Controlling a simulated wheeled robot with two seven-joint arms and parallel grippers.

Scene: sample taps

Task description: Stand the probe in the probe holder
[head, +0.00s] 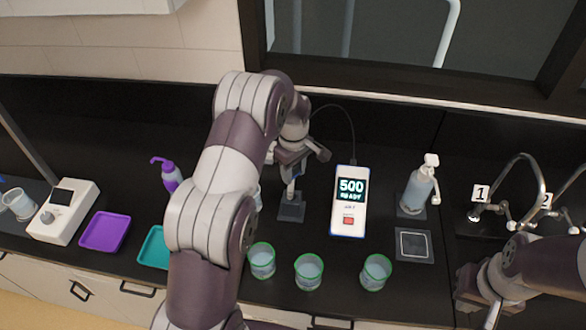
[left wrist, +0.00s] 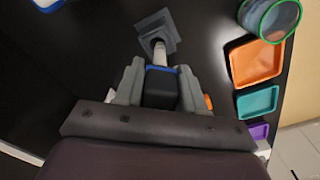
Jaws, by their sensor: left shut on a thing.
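My left gripper (head: 290,170) is shut on the probe, over the probe holder (head: 291,212), a dark grey square base on the counter. In the left wrist view the probe (left wrist: 162,85) has a dark body with a blue band between the fingers (left wrist: 158,88). Its pale lower end points at the grey holder (left wrist: 156,32). The probe's lower end meets or overlaps the holder in both views; I cannot tell how deep it sits. My right gripper (head: 490,290) is at the lower right, and its fingers are not clear.
A white meter (head: 347,218) reading "500 READY" stands right of the holder, with a cable behind it. Several green-rimmed beakers (head: 309,273) stand in front. A soap bottle (head: 417,193), a dark square pad (head: 414,258) and taps (head: 520,190) are right. Purple (head: 104,233) and teal (head: 153,250) trays are left.

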